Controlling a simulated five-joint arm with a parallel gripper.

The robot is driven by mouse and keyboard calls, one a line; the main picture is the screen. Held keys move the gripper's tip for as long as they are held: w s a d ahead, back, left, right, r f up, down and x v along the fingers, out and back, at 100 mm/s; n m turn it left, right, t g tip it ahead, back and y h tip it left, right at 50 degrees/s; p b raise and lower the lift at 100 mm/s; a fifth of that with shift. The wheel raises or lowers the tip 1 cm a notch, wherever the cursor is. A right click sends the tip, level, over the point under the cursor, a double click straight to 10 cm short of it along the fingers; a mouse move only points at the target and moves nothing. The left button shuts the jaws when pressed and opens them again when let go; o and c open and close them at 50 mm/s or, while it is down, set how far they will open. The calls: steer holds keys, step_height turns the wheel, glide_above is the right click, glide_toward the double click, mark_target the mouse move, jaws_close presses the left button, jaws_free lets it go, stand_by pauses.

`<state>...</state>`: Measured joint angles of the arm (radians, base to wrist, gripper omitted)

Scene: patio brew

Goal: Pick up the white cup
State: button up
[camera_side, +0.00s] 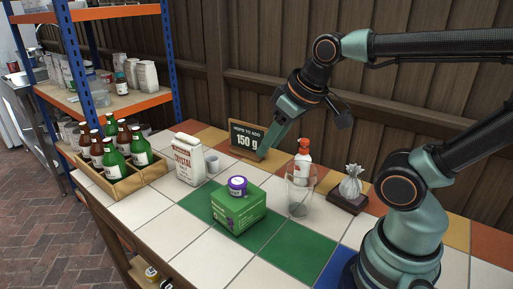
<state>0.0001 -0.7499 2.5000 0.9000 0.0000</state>
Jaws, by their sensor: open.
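The white cup (213,164) stands on the tiled table, just right of the white paper bag (189,160), which stands close beside it. Part of the cup is hidden behind the bag. My gripper (302,139) hangs above the back of the table, to the right of the cup and apart from it. Its jaws are spread wide, with the teal jaw pointing down and left and the dark jaw out to the right. Nothing is between them.
A sign (246,137) is behind. A bottle crate (128,186) is left.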

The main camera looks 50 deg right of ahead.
steer(key=m+g, duration=0.3)
steer(key=m, duration=0.5)
glide_above(213, 164)
steer(key=s+d, duration=0.2)
steer(key=s+f+x, duration=0.1)
steer(key=s+x, duration=0.2)
steer(key=x, duration=0.9)
steer(key=shift+h, duration=0.3)
steer(key=x, duration=1.2)
jaws_close()
